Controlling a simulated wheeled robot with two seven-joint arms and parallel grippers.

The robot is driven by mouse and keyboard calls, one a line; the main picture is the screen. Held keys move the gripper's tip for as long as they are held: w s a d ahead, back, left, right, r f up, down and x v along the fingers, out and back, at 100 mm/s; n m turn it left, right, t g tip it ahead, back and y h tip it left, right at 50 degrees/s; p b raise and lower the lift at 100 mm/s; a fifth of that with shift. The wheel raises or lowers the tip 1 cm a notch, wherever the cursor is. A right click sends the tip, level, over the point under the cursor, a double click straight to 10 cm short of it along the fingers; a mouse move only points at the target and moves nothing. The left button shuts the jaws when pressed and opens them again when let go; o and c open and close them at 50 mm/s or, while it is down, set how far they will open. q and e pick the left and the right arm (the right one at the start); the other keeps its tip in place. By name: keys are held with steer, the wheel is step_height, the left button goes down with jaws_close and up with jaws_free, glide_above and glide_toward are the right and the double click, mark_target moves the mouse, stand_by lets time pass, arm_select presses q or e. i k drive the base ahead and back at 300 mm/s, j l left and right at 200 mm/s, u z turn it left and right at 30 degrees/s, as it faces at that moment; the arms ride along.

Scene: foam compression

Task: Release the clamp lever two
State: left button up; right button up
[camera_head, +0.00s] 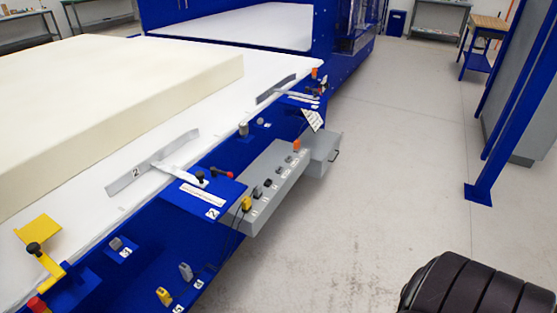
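The clamp at station two has a flat grey bar (125,183) marked "2" lying along the white bed edge, in front of the foam block (110,110). A pale arm joins it to the blue mount plate (215,194), also marked "2". On this mount are a black knob (200,177) and a lever with a red end (229,175). I cannot tell which of these is the clamp lever, or whether the bar presses on anything. Neither of my grippers is in view. A dark ribbed part, likely of my own arm, shows at the bottom right.
A similar clamp bar (276,89) lies further back. A yellow clamp (40,250) stands at the near left. A grey control box (272,185) with knobs and an orange button juts out below the bed edge. The floor (390,160) to the right is clear.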

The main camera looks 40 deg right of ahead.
mark_target(214, 171)
steer(key=z, duration=0.85)
